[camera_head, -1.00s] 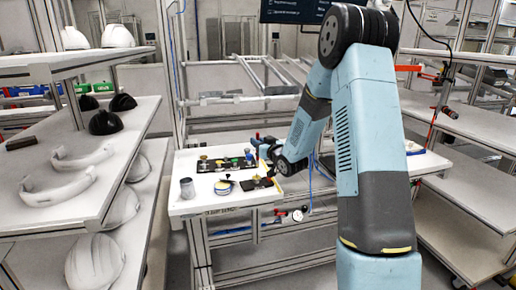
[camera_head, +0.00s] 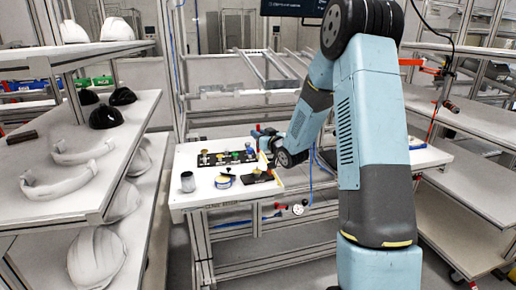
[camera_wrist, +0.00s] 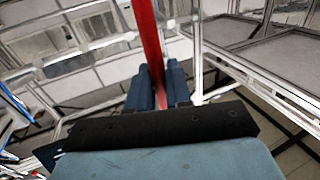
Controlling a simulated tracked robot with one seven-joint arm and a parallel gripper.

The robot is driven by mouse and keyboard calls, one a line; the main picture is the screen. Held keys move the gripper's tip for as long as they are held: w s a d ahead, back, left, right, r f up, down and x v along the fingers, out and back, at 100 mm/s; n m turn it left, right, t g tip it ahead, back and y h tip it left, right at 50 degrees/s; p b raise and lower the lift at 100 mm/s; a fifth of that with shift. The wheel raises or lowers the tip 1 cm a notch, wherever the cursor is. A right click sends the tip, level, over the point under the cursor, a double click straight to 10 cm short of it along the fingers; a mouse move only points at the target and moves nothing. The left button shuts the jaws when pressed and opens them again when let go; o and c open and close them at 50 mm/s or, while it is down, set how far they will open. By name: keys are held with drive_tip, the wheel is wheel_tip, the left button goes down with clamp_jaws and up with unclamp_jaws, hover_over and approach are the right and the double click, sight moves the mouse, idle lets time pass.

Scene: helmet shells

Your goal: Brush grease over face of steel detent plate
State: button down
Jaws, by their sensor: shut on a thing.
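My gripper (camera_head: 264,138) is over the right part of the white workbench (camera_head: 210,200). In the wrist view its blue fingers (camera_wrist: 157,88) are shut on a long red handle (camera_wrist: 148,35), which runs up out of the picture. Its far end is out of view, so I cannot tell whether it bears a brush. A small dark flat piece (camera_head: 257,177) lies on the bench below my gripper; it may be the detent plate, but its face is too small to read.
A grey cup (camera_head: 187,181) stands at the bench's left. A black tray (camera_head: 225,158) with several small coloured pieces lies behind the tin.

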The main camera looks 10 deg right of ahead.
sight(258, 152)
drive_tip(key=shift+f, duration=0.1)
drive_tip(key=shift+f, duration=1.9)
drive_tip(key=shift+w+f, duration=0.1)
drive_tip(key=shift+f, duration=1.35)
drive_tip(key=shift+d+r, duration=0.1)
drive_tip(key=shift+d, duration=0.2)
drive_tip(key=shift+w+d, duration=0.25)
drive_tip(key=shift+w+d, duration=0.1)
drive_tip(key=shift+w, duration=0.3)
drive_tip(key=shift+w, duration=0.35)
drive_tip(key=shift+w+a, duration=0.2)
drive_tip(key=shift+a, duration=0.2)
drive_tip(key=shift+a, duration=0.4)
